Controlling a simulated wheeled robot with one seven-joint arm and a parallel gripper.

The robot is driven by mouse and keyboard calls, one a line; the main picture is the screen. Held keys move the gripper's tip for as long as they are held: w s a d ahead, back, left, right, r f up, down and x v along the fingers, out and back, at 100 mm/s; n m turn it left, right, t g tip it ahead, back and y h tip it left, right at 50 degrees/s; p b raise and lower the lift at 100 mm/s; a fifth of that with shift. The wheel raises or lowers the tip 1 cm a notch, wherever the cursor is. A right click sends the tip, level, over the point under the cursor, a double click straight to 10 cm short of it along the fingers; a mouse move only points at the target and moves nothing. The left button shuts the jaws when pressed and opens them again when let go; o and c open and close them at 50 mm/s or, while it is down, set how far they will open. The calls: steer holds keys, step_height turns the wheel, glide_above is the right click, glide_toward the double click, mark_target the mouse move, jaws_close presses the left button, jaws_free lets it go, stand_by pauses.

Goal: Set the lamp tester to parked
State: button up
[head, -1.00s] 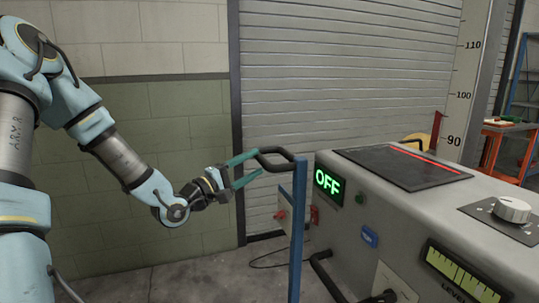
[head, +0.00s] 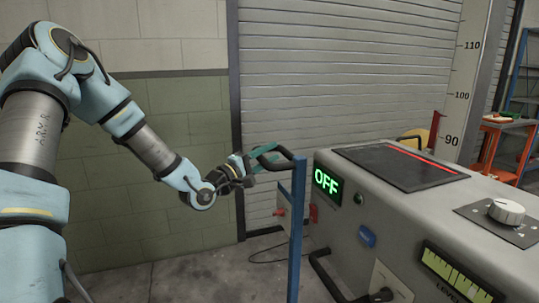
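A blue upright post (head: 297,235) stands left of the grey console, with a black bent handle (head: 286,152) at its top. My gripper (head: 268,157), with teal fingers, is at the left end of this handle. The fingers overlap the handle in the picture; I cannot tell whether they grip it. The grey console (head: 400,245) has a green lit display (head: 327,181) reading OFF. A tall white scale column (head: 463,80), marked 90 to 110, rises behind the console. No label shows which part is the lamp tester.
The console carries a dark panel (head: 390,163) with a red line, a white knob (head: 506,211) and a level gauge (head: 457,274). A grey shutter (head: 340,70) and green block wall (head: 170,180) close the back. Floor left of the post is clear.

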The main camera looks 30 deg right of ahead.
jaws_close()
stand_by(1.0)
